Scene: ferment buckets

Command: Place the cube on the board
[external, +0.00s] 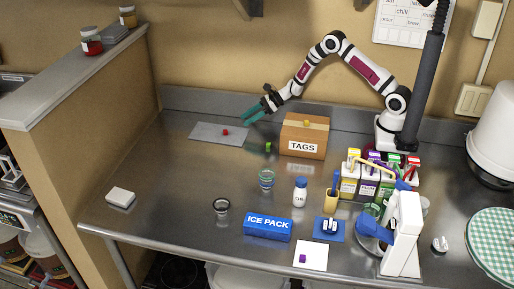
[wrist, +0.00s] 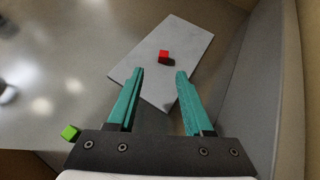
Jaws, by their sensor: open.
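A flat grey board (external: 205,133) lies at the back left of the steel counter, and it fills the middle of the wrist view (wrist: 190,45). A small red cube (external: 225,132) rests on the board; it also shows in the wrist view (wrist: 163,56), ahead of the fingertips. A green cube (external: 268,146) lies on the bare counter right of the board; it also shows at the lower left of the wrist view (wrist: 70,132). My gripper (external: 254,112), with teal fingers, is open and empty, raised near the board's right end. The fingers also show in the wrist view (wrist: 160,74).
A TAGS box (external: 303,136) with a yellow cube (external: 306,125) on top stands right of the green cube. A purple cube (external: 303,258) lies on white paper (external: 318,250) in front. Cups, a bottle and an ICE PACK box (external: 268,227) stand mid-counter. The left counter is mostly clear.

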